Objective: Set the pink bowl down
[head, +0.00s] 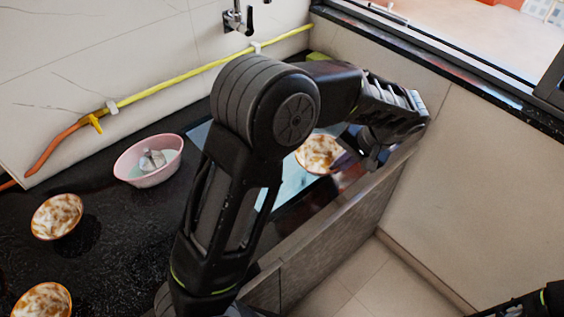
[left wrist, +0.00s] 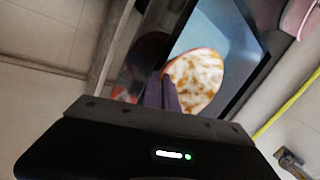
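A bowl with a pink-orange rim and a brown-and-white patterned inside (head: 318,153) is at my left gripper, above the dark glossy panel. It also shows in the left wrist view (left wrist: 197,82), tilted. My left gripper (head: 372,158) is at the bowl's right edge; in the left wrist view its fingers (left wrist: 162,92) look closed together on the rim, hiding part of it. A plain pink bowl (head: 148,160) stands on the black counter with a grey object inside, clear of my grippers.
Two more patterned bowls (head: 57,216) (head: 41,301) stand on the black counter (head: 125,245) at the left. A yellow hose (head: 190,75) runs along the wall below a tap (head: 238,20). A raised edge (head: 330,225) borders the counter on the right.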

